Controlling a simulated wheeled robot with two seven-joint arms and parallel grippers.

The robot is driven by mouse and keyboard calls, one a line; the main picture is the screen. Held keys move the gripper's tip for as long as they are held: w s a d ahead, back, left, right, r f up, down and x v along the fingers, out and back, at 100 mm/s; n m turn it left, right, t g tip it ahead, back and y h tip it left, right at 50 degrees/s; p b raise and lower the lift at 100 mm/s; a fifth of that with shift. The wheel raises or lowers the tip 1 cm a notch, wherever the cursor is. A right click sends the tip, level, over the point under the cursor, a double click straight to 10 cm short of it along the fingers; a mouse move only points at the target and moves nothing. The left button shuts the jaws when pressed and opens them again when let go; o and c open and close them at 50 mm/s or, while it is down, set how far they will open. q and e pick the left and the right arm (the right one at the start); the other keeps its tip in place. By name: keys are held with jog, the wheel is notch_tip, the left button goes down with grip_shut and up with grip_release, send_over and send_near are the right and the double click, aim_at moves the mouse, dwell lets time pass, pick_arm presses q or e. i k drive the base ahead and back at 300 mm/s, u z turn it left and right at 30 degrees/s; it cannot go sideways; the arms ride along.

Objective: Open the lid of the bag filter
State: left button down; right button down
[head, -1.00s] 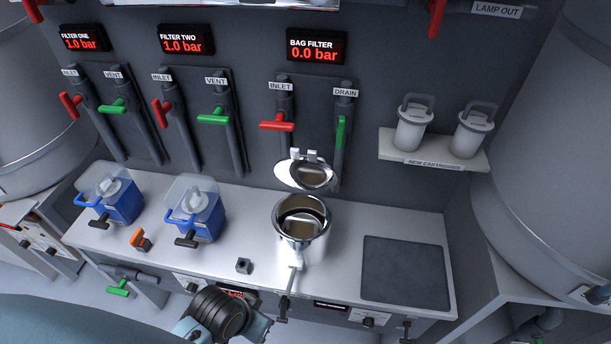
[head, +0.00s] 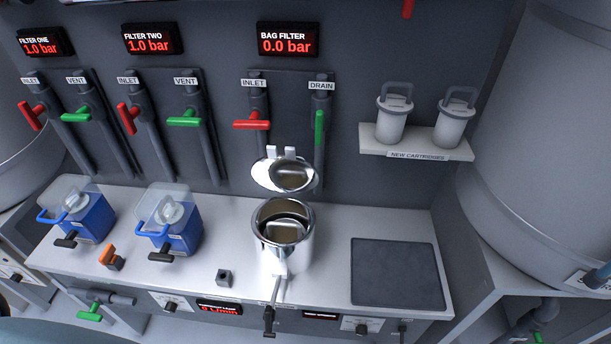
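The bag filter (head: 295,250) is a shiny metal cylinder standing on the bench, below the display (head: 288,39) that reads 0.0 bar. Its round metal lid (head: 265,176) stands tilted up at the back on its hinge, clear of the mouth, so the inside of the vessel shows. A metal clamp arm with a dark handle (head: 269,318) hangs down at the front of the vessel. Neither of my grippers is in the head view.
Two blue filter housings (head: 92,222) (head: 185,237) stand at the left of the bench. An orange-topped block (head: 110,256) and a small dark block (head: 223,277) sit near the front edge. A dark mat (head: 396,288) lies at the right. Two cartridges stand on a wall shelf (head: 462,150).

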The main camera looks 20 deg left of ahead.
aim_at(289, 173)
jog(key=z, duration=1.55)
jog(key=k, duration=1.05)
jog(key=u, duration=2)
jog(key=i, duration=0.5)
jog(key=u, duration=0.1)
